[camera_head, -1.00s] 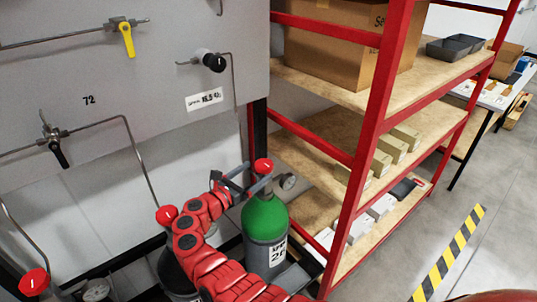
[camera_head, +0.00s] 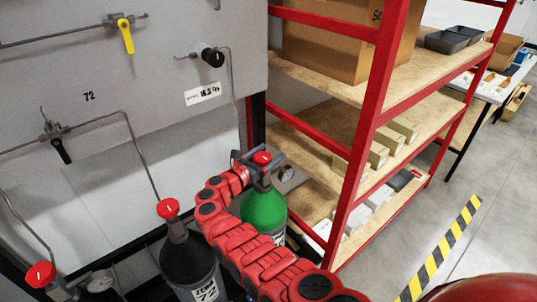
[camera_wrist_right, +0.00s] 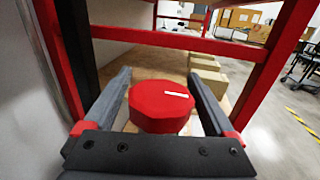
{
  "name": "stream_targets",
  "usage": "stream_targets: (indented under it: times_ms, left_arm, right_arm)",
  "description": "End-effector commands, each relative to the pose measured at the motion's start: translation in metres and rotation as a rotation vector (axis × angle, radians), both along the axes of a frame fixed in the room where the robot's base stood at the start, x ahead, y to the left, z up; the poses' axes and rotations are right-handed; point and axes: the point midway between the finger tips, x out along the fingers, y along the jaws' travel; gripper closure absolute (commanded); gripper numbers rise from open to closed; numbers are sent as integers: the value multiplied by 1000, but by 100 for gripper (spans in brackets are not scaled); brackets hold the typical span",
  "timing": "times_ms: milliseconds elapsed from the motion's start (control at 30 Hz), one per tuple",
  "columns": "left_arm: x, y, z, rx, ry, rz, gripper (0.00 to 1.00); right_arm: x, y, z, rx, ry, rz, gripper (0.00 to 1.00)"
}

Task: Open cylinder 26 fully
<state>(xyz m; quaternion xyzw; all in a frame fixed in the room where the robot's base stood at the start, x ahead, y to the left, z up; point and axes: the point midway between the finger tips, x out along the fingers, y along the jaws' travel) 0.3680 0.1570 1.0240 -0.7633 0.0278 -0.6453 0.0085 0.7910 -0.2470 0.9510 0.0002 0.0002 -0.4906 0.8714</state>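The green cylinder (camera_head: 266,210) stands beside the red shelf in the head view, with a red valve knob (camera_head: 262,158) on top. My right arm hides part of it, and its number label is mostly covered now. My right gripper (camera_head: 258,163) is at the knob. In the right wrist view the red knob (camera_wrist_right: 160,107), with a white mark on top, sits between the two grey fingers (camera_wrist_right: 160,85). Narrow gaps seem to show beside it, so the fingers look open around it. My left gripper is not in view.
A dark cylinder (camera_head: 188,262) with a red knob (camera_head: 168,208) stands to the left, and another red knob (camera_head: 40,275) is at lower left. The red shelf frame (camera_head: 362,150) is close on the right. The grey panel (camera_head: 150,85) carries pipes and valves.

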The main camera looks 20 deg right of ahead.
Motion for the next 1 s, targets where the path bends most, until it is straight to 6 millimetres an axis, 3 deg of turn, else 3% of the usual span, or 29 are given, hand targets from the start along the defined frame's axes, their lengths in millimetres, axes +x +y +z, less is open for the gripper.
stream_targets:
  times_ms: [33,400,1000]
  left_arm:
    - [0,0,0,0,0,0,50]
    - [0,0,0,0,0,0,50]
    - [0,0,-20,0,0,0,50]
  right_arm:
    - [0,0,0,0,0,0,22]
    - [0,0,0,0,0,0,85]
    - [0,-1,-6,2,0,77,85]
